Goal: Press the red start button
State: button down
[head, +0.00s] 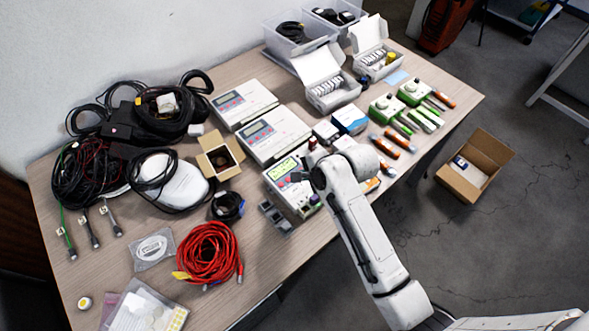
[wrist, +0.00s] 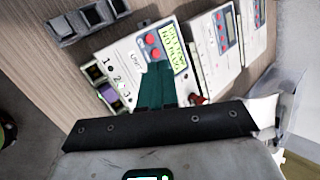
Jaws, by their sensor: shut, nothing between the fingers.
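A white device (head: 276,184) with a lit green-yellow display stands near the table's right front edge. In the wrist view the device (wrist: 120,52) shows its display (wrist: 171,48), numbered sockets and two small red round buttons (wrist: 150,39) beside the display. A separate, larger red knob (wrist: 196,100) shows just right of my fingers, and a red spot (head: 312,143) shows behind my wrist in the head view. I cannot read which one is marked start. My gripper (wrist: 157,66) is shut and empty, with its teal fingertips over the device's face, close to the lower red button. Contact cannot be told.
Two similar white devices (head: 275,135) stand behind. A grey block with square openings (head: 274,216) lies in front. A red cable coil (head: 208,254) lies to the left, and orange-handled tools (head: 399,138) lie to the right. An open carton (head: 474,166) is on the floor.

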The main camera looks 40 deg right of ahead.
jog(key=w+d+r+m+t+p, duration=0.1)
jog(key=w+d+r+m, duration=0.1)
jog(key=w+m, duration=0.3)
jog(key=shift+w+d+r+t, duration=0.2)
jog(key=shift+r+t, duration=0.1)
jog(key=shift+r, duration=0.15)
jog(key=shift+f, duration=0.1)
notch_tip(320, 180, down, 6)
jog(key=b, duration=0.7)
jog(key=shift+f, duration=0.25)
jog(key=shift+f+b, duration=0.6)
jog(key=shift+f, duration=0.45)
jog(key=shift+s+f, duration=0.1)
jog(key=shift+f, duration=0.05)
dwell(0.4)
jog(key=shift+f, duration=0.25)
